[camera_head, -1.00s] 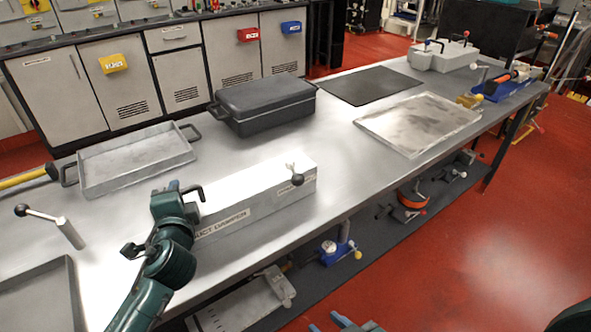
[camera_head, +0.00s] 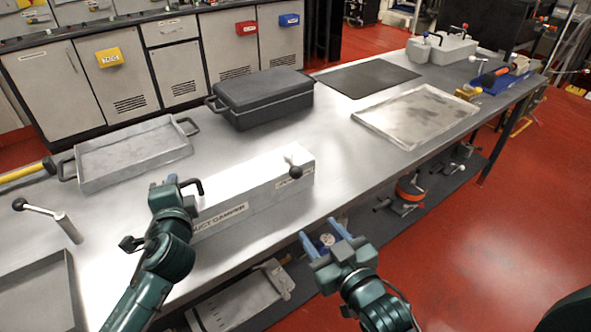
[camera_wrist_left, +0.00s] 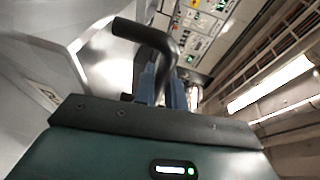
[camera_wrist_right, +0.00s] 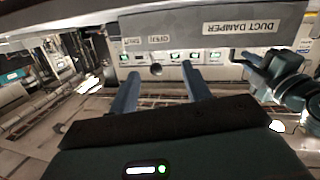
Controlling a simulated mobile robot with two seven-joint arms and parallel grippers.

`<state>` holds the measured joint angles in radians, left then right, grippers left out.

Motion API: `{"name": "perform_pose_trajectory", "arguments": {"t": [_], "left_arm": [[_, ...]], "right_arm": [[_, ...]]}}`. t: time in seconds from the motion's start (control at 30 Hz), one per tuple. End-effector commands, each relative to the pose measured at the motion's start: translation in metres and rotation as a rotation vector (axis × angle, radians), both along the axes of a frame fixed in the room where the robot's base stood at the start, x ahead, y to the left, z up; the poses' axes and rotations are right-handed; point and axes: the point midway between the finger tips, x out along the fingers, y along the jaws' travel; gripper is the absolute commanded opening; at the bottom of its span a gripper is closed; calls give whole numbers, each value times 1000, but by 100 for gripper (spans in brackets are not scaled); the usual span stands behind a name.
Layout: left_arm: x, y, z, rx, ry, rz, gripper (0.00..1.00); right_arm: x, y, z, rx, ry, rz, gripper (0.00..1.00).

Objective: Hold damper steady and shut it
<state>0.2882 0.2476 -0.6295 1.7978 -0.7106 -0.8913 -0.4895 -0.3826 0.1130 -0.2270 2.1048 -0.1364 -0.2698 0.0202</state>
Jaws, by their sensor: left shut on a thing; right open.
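The duct damper (camera_head: 245,200) is a long pale box on the bench with a "DUCT DAMPER" label on its front side. A dark bent handle (camera_head: 190,184) stands at its left end, and a short lever with a black ball knob (camera_head: 295,172) is at its right end. My left gripper (camera_head: 172,182) is shut on the bent handle, which also shows in the left wrist view (camera_wrist_left: 150,38). My right gripper (camera_head: 325,228) is open and empty, in front of the bench edge and below the knob. The right wrist view shows the box's labelled side (camera_wrist_right: 215,28) beyond the open fingers.
A grey tray (camera_head: 130,168) and a dark lidded case (camera_head: 262,97) stand behind the damper. A black mat (camera_head: 367,77) and a shallow tray (camera_head: 418,116) lie to the right. A lever on a post (camera_head: 48,219) is at left. The lower shelf holds several tools.

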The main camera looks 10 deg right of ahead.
Motion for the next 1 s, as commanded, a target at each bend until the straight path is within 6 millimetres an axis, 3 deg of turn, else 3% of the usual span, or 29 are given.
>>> {"name": "perform_pose_trajectory", "arguments": {"t": [0.03, 0.2, 0.37, 0.73, 1.0], "left_arm": [[-3, -1, -12, 1, 25, 0, 0], [-3, -1, -12, 0, 25, -1, 0], [-3, -1, -12, 0, 25, -1, 0], [-3, -1, -12, 0, 25, -1, 0], [-3, -1, -12, 0, 25, -1, 0]], "right_arm": [[12, -1, 15, -9, -51, -9, 48], [32, -4, 41, -29, -137, -23, 48], [51, -1, 43, -31, -145, -25, 48], [122, 13, 43, -31, -142, -23, 48], [146, 18, 42, -32, -140, -23, 48]]}}
